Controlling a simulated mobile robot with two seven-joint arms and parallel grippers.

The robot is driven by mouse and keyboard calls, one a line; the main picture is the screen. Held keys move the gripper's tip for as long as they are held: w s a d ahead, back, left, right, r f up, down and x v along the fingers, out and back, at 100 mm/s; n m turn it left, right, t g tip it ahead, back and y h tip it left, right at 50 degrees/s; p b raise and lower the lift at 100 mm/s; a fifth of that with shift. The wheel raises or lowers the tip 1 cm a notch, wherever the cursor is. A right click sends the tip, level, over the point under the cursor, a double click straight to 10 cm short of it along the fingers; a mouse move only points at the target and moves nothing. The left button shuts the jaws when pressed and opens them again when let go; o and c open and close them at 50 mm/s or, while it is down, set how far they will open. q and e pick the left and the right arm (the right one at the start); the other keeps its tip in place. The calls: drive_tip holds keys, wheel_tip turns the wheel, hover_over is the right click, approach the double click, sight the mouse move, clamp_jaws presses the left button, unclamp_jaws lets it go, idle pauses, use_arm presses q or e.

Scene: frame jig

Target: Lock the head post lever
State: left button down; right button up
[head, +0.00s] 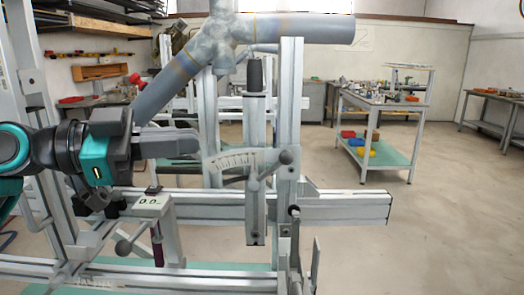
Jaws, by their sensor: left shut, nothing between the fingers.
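The frame jig holds an upright grey post (255,120) with a dark cap. A curved graduated scale (232,160) sits at its middle. A small lever with a dark round knob (286,157) slants up to the right beside the post; it looks like the head post lever. I cannot tell whether it is locked. My left gripper (198,143) comes in from the left, pointing right. Its fingers are shut and empty, left of the post and just above the scale's left end, apart from the knob. My right gripper is not in view.
A grey tube frame joint (215,45) spans above. A horizontal rail (345,208) runs below the lever. A second knobbed lever (124,247) and a small display reading 0.0 (151,202) are lower left. A cart (385,110) stands behind; the floor at right is clear.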

sight(250, 138)
use_arm(q)
drive_tip(key=p+x, duration=0.2)
drive_tip(key=x, duration=0.8)
drive_tip(key=shift+r, duration=0.1)
drive_tip(key=f, duration=0.1)
drive_tip(key=w+d+f, duration=0.1)
drive_tip(key=f, duration=0.1)
drive_tip(key=shift+w+d, duration=0.4)
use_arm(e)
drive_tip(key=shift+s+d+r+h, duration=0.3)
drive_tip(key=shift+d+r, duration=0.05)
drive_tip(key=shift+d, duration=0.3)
use_arm(q)
drive_tip(key=shift+d+r, duration=0.1)
drive_tip(key=shift+d, duration=0.05)
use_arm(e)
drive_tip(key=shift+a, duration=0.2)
